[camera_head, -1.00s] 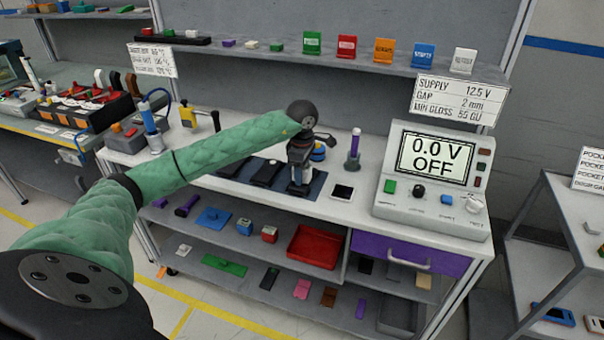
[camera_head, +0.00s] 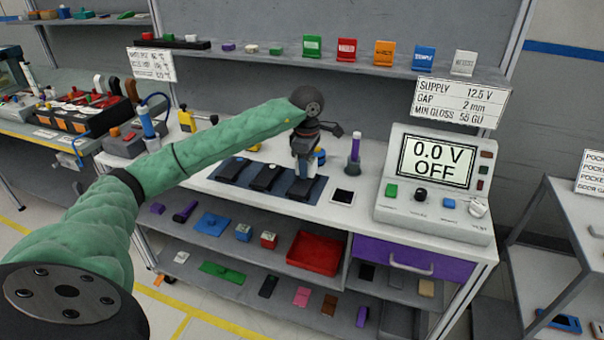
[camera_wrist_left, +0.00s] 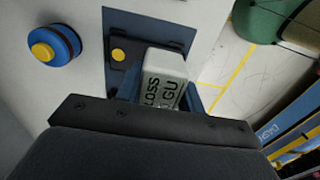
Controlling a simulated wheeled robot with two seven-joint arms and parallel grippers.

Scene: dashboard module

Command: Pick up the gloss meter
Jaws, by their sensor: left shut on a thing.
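The gloss meter (camera_wrist_left: 165,78) is a pale grey block with dark lettering, seen in the left wrist view between my fingers. My left gripper (camera_wrist_left: 162,94) is shut on it. In the head view my left gripper (camera_head: 303,172) points down over the right end of the dark blue mat (camera_head: 222,183) on the bench. The gloss meter is mostly hidden by the gripper there. A black piece (camera_head: 300,189) lies below the gripper, and a dark piece with a yellow button (camera_wrist_left: 119,55) is beside the meter. I cannot tell how far the meter is clear of it. My right gripper is not in view.
Two black devices (camera_head: 265,177) lie left on the mat. A blue round knob with a yellow top (camera_wrist_left: 54,50) is close by. A purple-banded cylinder (camera_head: 354,155), a dark square pad (camera_head: 343,196) and the 0.0 V panel (camera_head: 432,220) stand to the right. A shelf (camera_head: 350,62) runs above.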

